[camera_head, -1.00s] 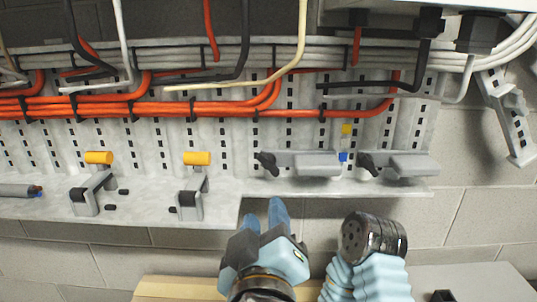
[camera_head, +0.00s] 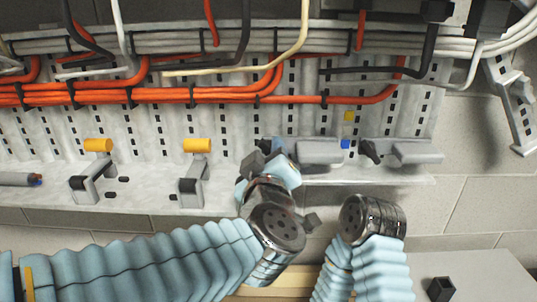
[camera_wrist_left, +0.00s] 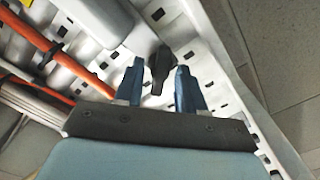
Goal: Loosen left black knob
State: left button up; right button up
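The left black knob (camera_head: 252,163) sits at the left end of a grey block (camera_head: 320,151) on the perforated panel; my left gripper partly covers it in the head view. In the left wrist view the black knob (camera_wrist_left: 160,63) lies between the two blue fingers of my left gripper (camera_wrist_left: 160,75). The fingers are apart, with a visible gap on each side of the knob. In the head view my left gripper (camera_head: 275,150) is up at the knob. The right black knob (camera_head: 370,151) is on another grey block. My right arm shows at lower centre-right, but its gripper does not show.
Orange cables (camera_head: 200,96) and grey cables run across the panel above the knobs. Two yellow-topped levers (camera_head: 197,146) stand on the ledge to the left. A small black block (camera_head: 441,289) lies on a grey surface at lower right.

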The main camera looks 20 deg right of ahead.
pick_arm(q)
grip_shut()
jog(key=shift+f, duration=0.1)
jog(key=n+b, duration=0.4)
jog(key=n, duration=0.2)
jog(key=n+b, duration=0.5)
jog(key=n, duration=0.2)
jog(key=n+b, duration=0.4)
jog(key=n, duration=0.2)
jog(key=shift+f+n+b, duration=0.25)
jog(key=shift+n+b, duration=0.05)
jog(key=shift+n, duration=0.1)
dwell(0.4)
